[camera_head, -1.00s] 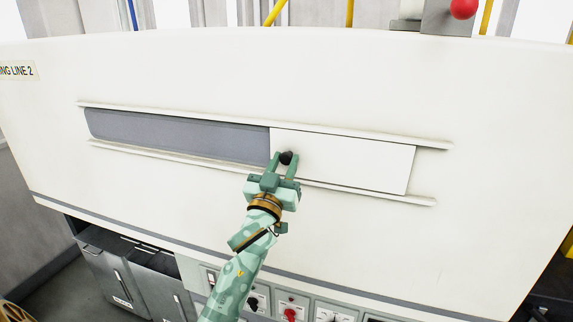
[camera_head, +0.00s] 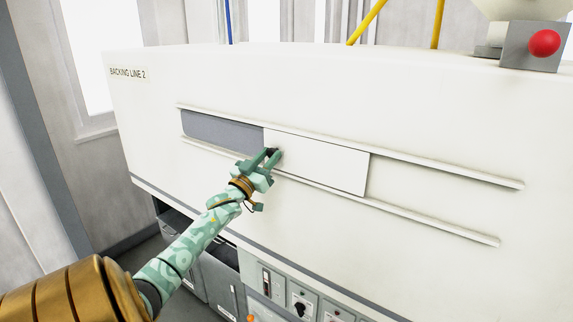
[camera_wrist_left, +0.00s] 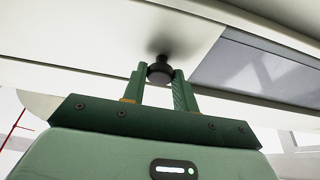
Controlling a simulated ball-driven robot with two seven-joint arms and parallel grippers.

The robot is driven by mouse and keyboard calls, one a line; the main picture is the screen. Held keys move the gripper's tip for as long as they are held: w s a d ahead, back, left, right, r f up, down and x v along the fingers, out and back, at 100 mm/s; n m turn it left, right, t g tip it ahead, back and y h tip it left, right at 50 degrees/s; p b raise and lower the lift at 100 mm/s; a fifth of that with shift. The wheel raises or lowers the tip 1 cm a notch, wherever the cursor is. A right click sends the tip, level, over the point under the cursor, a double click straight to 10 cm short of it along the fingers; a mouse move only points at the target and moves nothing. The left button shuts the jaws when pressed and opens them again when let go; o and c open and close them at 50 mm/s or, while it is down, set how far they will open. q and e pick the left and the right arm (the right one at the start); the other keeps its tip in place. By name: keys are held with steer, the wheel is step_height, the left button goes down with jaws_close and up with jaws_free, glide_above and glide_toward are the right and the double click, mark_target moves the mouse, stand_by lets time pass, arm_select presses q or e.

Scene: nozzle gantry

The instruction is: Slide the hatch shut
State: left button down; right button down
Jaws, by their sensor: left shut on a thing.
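The hatch (camera_head: 325,164) is a white sliding panel between two rails on the front of a white machine. Left of it, a grey opening (camera_head: 220,131) is uncovered; the opening also shows in the left wrist view (camera_wrist_left: 258,72). A round black knob (camera_wrist_left: 160,71) sits near the panel's left edge. My left gripper (camera_head: 271,154) is shut on the knob, with one finger on each side in the left wrist view. The fingers partly hide the knob in the head view. My right gripper is not in view.
The upper rail (camera_head: 440,167) and lower rail (camera_head: 430,222) run on past the hatch to the right. Below are a control panel with switches (camera_head: 300,305) and grey bins (camera_head: 215,275). A red button (camera_head: 544,43) stands on top at the right.

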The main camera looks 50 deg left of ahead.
arm_select(q)
steer(key=shift+s+a, duration=0.2)
steer(key=shift+a, duration=0.7)
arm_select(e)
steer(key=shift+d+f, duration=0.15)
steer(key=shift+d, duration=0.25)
arm_select(q)
steer(key=shift+r, duration=0.1)
steer(key=c, duration=1.1)
jaws_free()
steer(key=shift+a, duration=0.1)
steer(key=shift+a+f, duration=0.15)
steer(key=shift+f, duration=0.05)
steer(key=shift+s, duration=0.1)
steer(key=b+v, duration=0.2)
steer(key=v, duration=1.4)
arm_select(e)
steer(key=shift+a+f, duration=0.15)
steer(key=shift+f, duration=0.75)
